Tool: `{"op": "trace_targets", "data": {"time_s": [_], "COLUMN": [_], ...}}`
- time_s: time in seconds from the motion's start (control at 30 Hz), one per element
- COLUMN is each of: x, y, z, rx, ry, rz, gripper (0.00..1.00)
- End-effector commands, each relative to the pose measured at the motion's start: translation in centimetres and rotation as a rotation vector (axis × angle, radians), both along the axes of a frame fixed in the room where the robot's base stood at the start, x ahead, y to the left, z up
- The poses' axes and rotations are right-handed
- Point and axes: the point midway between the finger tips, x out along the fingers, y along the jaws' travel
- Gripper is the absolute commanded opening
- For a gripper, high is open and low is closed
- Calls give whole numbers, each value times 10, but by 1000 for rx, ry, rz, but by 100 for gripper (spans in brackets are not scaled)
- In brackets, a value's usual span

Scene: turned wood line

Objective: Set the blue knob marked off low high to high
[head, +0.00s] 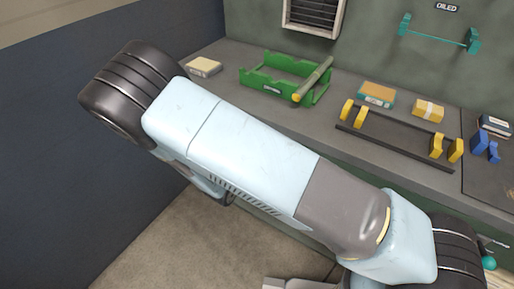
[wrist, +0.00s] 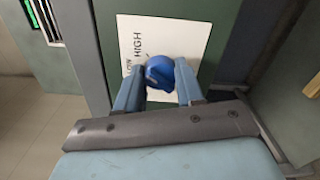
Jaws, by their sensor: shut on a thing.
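The blue knob (wrist: 159,70) is in the upper middle of the wrist view, mounted on a white label plate (wrist: 190,32). The words LOW and HIGH show on the plate to the left of the knob; the word OFF is not visible. My gripper (wrist: 160,77) has one finger on each side of the knob and is shut on it. The fingers and the knob's own body hide part of the plate, and I cannot tell which mark the knob points to. Neither the knob nor my gripper shows in the head view, where my arm crosses the picture.
A grey bench (head: 345,82) runs along the green wall. On it are a green rack with a rod (head: 285,78), a black rail with yellow supports (head: 396,138), small boxes (head: 428,110) and blue blocks (head: 485,147). Open floor (head: 150,225) shows at the lower left.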

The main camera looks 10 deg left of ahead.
Motion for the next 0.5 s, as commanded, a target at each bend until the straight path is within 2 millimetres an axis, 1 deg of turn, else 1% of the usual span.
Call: {"op": "trace_targets", "data": {"time_s": [0.2, 0.5], "x": [-1, -1], "y": [-1, -2], "z": [-2, -3], "rx": [98, 156], "ry": [-36, -59], "rz": [-1, -1], "gripper": [7, 7]}}
